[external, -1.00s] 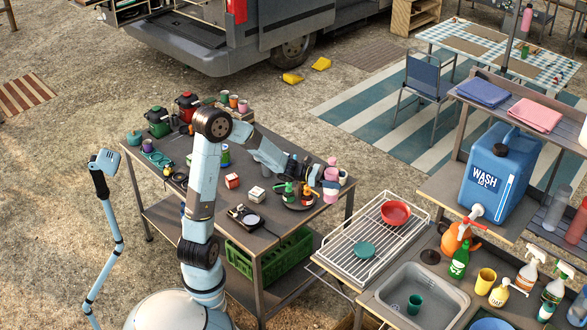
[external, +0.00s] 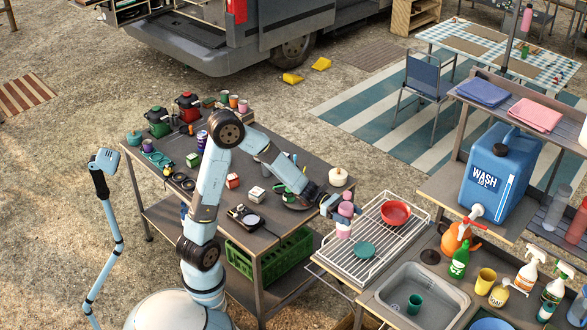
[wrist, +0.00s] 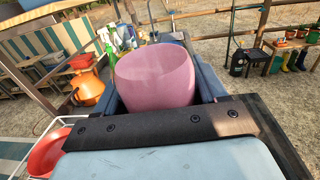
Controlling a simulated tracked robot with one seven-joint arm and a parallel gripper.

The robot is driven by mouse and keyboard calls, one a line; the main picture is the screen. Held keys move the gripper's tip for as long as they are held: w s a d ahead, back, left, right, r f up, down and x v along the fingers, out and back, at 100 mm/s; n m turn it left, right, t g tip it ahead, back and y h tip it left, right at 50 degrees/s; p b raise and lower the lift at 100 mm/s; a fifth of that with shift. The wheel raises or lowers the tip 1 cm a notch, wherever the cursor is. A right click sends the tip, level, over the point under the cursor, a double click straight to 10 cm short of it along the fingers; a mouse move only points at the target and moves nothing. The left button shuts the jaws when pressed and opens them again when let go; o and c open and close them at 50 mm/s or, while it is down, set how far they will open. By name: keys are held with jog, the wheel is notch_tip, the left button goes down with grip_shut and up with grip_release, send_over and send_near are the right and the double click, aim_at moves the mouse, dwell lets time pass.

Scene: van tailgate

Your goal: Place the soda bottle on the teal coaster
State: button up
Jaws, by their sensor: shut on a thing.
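The soda bottle (external: 344,231) looks pink and upright. My gripper (external: 346,213) is shut around its middle and holds it by the left side of the wire rack, left of and a little behind the teal coaster. Its height above the rack is hard to tell. In the wrist view the pink body (wrist: 155,76) fills the space between my fingers; its lower part is hidden. The teal coaster (external: 364,250) is a flat round disc lying on the rack, with nothing on it. It does not show in the wrist view.
A red bowl (external: 396,213) sits on the rack (external: 398,254) behind the coaster. A sink (external: 415,295) with a teal cup (external: 414,304) lies to the right. An orange kettle (external: 452,243) and green bottle (external: 459,263) stand beyond it. The worktable (external: 240,165) holds many small items.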

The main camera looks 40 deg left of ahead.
jog(key=w+d+f, duration=0.5)
jog(key=w+f, duration=0.4)
jog(key=f, duration=0.2)
jog(key=shift+d+f, duration=0.2)
jog(key=shift+f, duration=0.1)
jog(key=o, duration=1.5)
